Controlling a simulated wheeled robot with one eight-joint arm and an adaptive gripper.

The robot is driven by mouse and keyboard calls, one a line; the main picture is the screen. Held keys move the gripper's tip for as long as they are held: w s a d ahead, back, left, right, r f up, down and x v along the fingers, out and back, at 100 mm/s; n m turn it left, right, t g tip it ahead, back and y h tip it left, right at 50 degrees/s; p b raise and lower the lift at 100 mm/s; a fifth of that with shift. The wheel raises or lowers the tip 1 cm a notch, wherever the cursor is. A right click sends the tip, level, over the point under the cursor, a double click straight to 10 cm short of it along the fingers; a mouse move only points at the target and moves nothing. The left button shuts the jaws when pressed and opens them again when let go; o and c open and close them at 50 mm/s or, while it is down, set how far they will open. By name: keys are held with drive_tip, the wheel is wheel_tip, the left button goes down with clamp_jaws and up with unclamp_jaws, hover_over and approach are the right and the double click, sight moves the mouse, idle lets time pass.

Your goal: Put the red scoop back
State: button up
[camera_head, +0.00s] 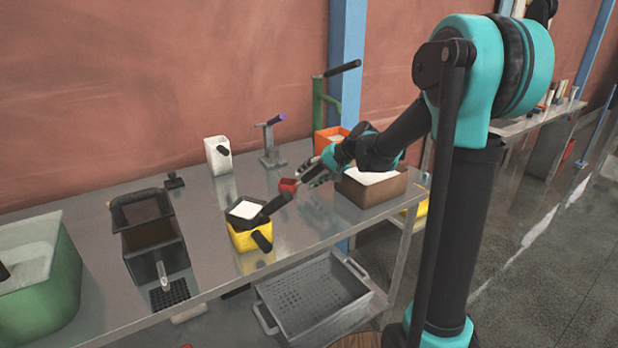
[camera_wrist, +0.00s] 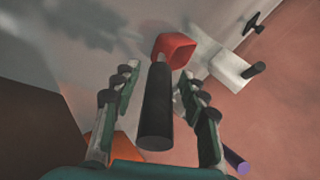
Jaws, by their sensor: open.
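The red scoop (camera_head: 288,185) is at the middle of the metal table, just left of my gripper (camera_head: 312,176) in the head view. In the wrist view, the red scoop (camera_wrist: 175,48) has its red cup beyond my fingertips. Its black handle points back between the two fingers of my gripper (camera_wrist: 158,85). The fingers are open, with a visible gap on each side of the handle. I cannot tell whether the scoop touches the table.
A dark pan of white powder (camera_head: 245,209) on a yellow container (camera_head: 250,238) stands left of the scoop. A brown box (camera_head: 371,190) with white powder is to the right. A white container (camera_head: 217,155) and a stand (camera_head: 270,145) are behind. Bare tabletop (camera_head: 205,215) shows left.

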drive_tip(key=v, duration=1.2)
